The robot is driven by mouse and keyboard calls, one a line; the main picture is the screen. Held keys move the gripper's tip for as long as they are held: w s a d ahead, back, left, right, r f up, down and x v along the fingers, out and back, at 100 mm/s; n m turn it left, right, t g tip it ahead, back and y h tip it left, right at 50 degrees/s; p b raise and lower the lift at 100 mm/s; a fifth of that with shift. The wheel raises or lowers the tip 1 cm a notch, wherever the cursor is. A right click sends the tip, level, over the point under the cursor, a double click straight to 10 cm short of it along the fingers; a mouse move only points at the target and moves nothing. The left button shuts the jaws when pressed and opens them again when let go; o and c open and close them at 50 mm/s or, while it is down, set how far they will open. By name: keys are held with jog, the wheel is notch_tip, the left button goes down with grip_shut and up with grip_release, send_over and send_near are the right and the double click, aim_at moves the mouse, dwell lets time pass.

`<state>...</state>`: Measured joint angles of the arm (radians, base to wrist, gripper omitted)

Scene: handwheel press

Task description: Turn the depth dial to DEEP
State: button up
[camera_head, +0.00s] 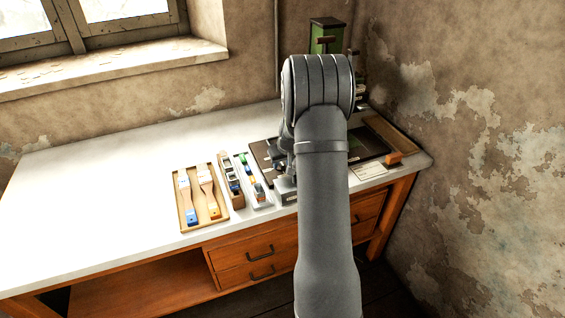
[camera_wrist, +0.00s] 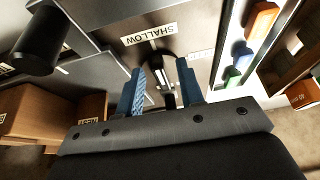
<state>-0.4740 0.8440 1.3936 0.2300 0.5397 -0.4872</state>
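In the wrist view, the depth dial (camera_wrist: 164,72) is a small dark knob with a pale mark, set on a grey panel. A white SHALLOW label (camera_wrist: 150,34) sits just above it, upside down. A second pale label (camera_wrist: 200,56) lies to its right, too faint to read. My gripper (camera_wrist: 161,82) has its two blue fingers apart, one on each side of the dial. I see no clear contact with the knob. In the head view, my own arm hides the dial and most of the gripper.
In the head view, the green press (camera_head: 326,38) stands at the back. The table's left (camera_head: 100,190) is clear. A dark cylinder (camera_wrist: 40,42) shows in the wrist view.

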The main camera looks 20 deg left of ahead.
grip_shut()
jog(key=m, duration=0.1)
jog(key=m+h, duration=0.1)
jog(key=m, duration=0.1)
jog(key=m+t, duration=0.1)
jog(key=m, duration=0.1)
jog(key=shift+s+a+h, duration=0.25)
jog(key=shift+a+h, duration=0.05)
jog(key=shift+a, duration=0.1)
jog(key=m, duration=0.2)
jog(key=m+h, duration=0.1)
jog(key=m, duration=0.1)
jog(key=shift+a+h, duration=0.3)
jog(key=shift+a, duration=0.1)
jog(key=m+h, duration=0.1)
jog(key=m, duration=0.3)
jog(key=shift+a+m+h, duration=0.3)
jog(key=shift+a+h, duration=0.1)
jog(key=m, duration=0.1)
jog(key=m+h, duration=0.1)
jog(key=m, duration=0.2)
jog(key=shift+w+a+g, duration=0.2)
jog(key=shift+a+g, duration=0.1)
jog(key=shift+g, duration=0.1)
jog(key=shift+m, duration=0.3)
